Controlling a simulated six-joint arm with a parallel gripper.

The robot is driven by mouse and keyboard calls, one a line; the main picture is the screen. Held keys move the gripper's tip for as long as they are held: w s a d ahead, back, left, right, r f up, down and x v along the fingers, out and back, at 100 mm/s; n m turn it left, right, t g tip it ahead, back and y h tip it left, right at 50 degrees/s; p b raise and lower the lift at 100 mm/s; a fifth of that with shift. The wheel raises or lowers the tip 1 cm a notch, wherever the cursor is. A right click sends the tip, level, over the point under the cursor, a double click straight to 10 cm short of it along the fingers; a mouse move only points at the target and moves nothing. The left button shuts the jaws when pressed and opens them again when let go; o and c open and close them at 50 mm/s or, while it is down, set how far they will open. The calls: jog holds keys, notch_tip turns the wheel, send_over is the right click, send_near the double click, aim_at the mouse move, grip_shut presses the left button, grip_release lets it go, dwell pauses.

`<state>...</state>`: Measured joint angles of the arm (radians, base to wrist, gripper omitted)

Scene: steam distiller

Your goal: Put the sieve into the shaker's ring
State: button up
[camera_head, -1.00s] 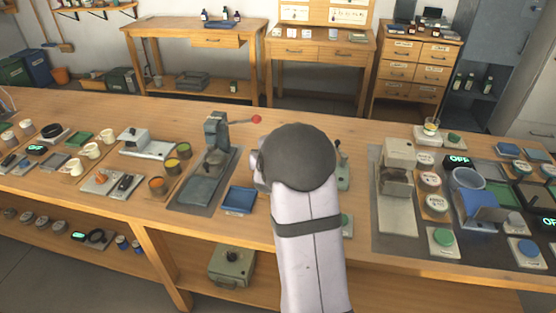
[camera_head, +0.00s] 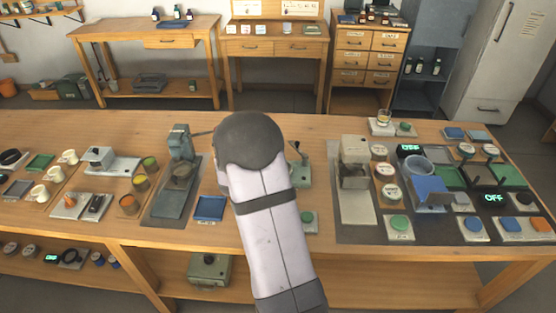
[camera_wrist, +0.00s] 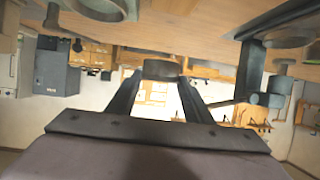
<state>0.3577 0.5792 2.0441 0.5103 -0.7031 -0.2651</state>
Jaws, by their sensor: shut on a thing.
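My gripper (camera_wrist: 160,82) shows in the wrist view with both fingers closed on a small dark grey round piece, which I take to be the sieve (camera_wrist: 162,70). It is held off the bench, in the air. In the head view my own arm hides the gripper and the sieve. A blue device with a pale round ring, which I take to be the shaker (camera_head: 430,193), stands on the dark mat at the right of the bench. Its ring (camera_head: 418,163) looks empty, and my arm is well to the left of it.
A grey press-like machine (camera_head: 355,165) stands left of the blue device. Green and blue buttons (camera_head: 398,223) and lit OFF displays (camera_head: 494,198) surround it. A blue tray (camera_head: 209,208) and a lever machine (camera_head: 180,150) are left of my arm. The bench's front edge (camera_head: 380,249) is clear.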

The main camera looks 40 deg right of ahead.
jog(key=s+d+r+m+g+h+p, duration=0.25)
jog(key=s+d+m+g+h, duration=0.2)
jog(key=s+d, duration=0.3)
jog(key=shift+m+g+y, duration=0.25)
jog(key=shift+m+y, duration=0.1)
jog(key=shift+m, duration=0.1)
jog(key=shift+w+f, duration=0.15)
jog(key=shift+f, duration=1.55)
jog(key=shift+w+f, duration=0.2)
jog(key=shift+f, duration=1.45)
jog(key=shift+w+f, duration=0.15)
jog(key=shift+f, duration=1.55)
jog(key=shift+f, duration=0.1)
jog(key=shift+f, duration=0.15)
jog(key=o, duration=1.2)
